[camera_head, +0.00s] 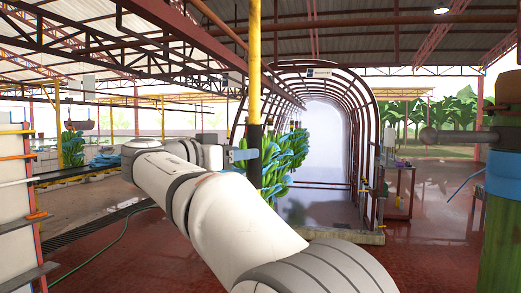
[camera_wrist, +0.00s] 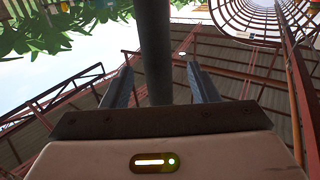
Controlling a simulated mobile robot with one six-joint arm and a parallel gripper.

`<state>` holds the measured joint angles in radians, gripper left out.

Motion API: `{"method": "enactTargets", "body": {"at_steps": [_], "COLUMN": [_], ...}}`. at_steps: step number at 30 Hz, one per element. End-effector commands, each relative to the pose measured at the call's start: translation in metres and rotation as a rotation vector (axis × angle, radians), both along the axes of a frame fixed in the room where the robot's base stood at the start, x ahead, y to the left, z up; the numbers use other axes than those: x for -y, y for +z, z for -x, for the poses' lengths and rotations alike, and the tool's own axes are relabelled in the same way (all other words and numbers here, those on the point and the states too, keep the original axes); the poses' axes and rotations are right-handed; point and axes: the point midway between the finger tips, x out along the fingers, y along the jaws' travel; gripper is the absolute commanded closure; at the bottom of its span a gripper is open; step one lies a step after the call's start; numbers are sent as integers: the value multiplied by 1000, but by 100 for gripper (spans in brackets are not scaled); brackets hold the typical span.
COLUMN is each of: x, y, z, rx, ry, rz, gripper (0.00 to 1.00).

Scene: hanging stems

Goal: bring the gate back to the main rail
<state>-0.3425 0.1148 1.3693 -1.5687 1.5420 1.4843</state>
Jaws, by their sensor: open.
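A yellow upright pole (camera_head: 254,60) with a dark lower sleeve (camera_head: 254,135) hangs down from the overhead rails near the picture's middle. My gripper (camera_head: 243,155) is at the dark sleeve, with its fingers beside it. In the wrist view, the dark pole (camera_wrist: 155,40) stands between the two open fingers of my gripper (camera_wrist: 160,66), with a gap on each side. Thick red-brown overhead rails (camera_head: 185,32) cross above. I cannot tell which rail piece is the gate or whether it meets the main rail.
Green banana stems with blue wrapping (camera_head: 282,155) hang just behind the pole. An arched tunnel frame (camera_head: 372,110) stands beyond. A large green stem with a blue band (camera_head: 504,175) is close at the right. Red floor (camera_head: 430,262) is open at the lower right.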

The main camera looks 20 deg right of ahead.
Motion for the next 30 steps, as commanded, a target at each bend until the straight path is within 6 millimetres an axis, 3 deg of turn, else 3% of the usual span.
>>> {"method": "enactTargets", "body": {"at_steps": [6, 12, 23, 30], "x": [40, 63, 69, 69], "y": [2, 1, 0, 0], "z": [-12, -20, -22, -21], "rx": [-1, -1, -1, 0], "ry": [-13, -15, -16, -16], "rz": [-1, -1, -1, 0], "gripper": [46, 46, 47, 67]}}
